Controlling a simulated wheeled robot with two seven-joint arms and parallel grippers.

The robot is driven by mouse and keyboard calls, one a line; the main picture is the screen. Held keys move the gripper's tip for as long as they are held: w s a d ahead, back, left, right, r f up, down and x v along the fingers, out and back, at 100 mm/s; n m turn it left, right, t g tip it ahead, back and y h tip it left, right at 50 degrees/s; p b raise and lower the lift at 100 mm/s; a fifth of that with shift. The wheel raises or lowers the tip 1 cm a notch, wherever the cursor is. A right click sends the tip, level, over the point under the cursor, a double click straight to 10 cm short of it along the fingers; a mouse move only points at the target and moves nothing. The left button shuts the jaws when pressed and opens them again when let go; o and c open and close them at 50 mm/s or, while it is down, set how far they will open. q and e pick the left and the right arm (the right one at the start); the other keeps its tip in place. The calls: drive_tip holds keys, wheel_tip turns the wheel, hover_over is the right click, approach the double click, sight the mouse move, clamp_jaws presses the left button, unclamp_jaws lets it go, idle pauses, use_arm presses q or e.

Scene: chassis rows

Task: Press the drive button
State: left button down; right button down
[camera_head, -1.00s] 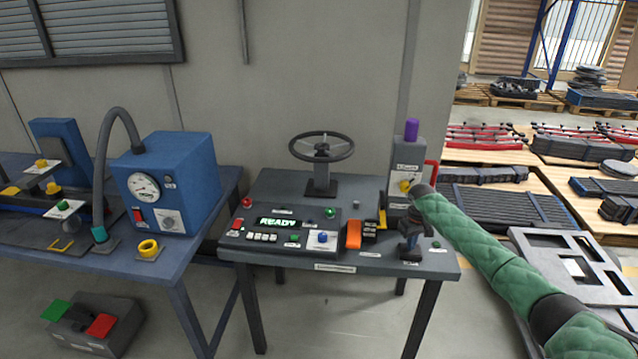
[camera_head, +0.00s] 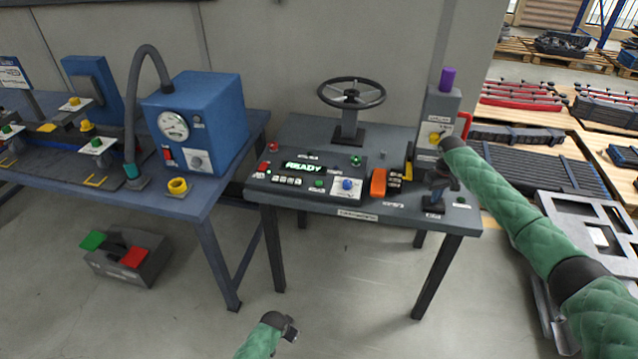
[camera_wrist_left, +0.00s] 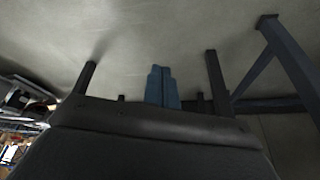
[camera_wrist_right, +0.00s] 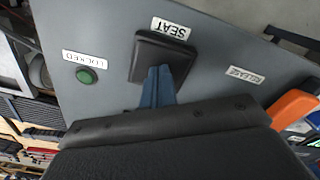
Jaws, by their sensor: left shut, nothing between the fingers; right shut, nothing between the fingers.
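A control console (camera_head: 262,188) on the grey table has a lit display (camera_head: 303,167) reading READY. Around it are a red button (camera_head: 263,166), green buttons (camera_head: 356,160), (camera_head: 319,183) and a blue knob or button (camera_head: 347,184); their labels are too small to read, so I cannot tell which is the drive button. My right gripper (camera_head: 436,188) is shut and points down over a black square base (camera_wrist_right: 172,50) labelled SEAT; contact is unclear. My left gripper (camera_head: 291,328) is shut and empty, low in front of the table, over the floor.
A steering wheel (camera_head: 351,92) stands behind the console. An orange lever (camera_head: 378,182) and a grey post (camera_head: 436,112) with a purple top stand right of it. A green LOCKED button (camera_wrist_right: 87,76) is near the right gripper. A blue gauge box (camera_head: 205,110) is left.

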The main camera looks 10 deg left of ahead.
use_arm(q)
drive_tip(key=w+r+m+t+h, duration=0.1)
drive_tip(key=w+r+m, duration=0.1)
drive_tip(key=w+r, duration=0.7)
drive_tip(key=w+d+r+m, duration=0.1)
drive_tip(key=w+r, duration=0.9)
drive_tip(key=r, duration=0.8)
drive_tip(key=w+r+m+t+h, duration=0.1)
drive_tip(key=w+r+m, duration=0.1)
drive_tip(key=w+r, duration=0.8)
wheel_tip(320, 180, up, 4)
drive_tip(key=shift+w+d+f+m+t+h, duration=0.1)
drive_tip(key=shift+w+d+m+t+h, duration=0.05)
drive_tip(key=shift+m+t+h, duration=0.15)
wheel_tip(320, 180, up, 12)
drive_tip(key=m+t, duration=0.2)
drive_tip(key=m, duration=0.2)
hover_over(317, 184)
drive_tip(key=shift+f, duration=4.5)
drive_tip(key=shift+f, duration=0.2)
drive_tip(key=shift+f, duration=0.2)
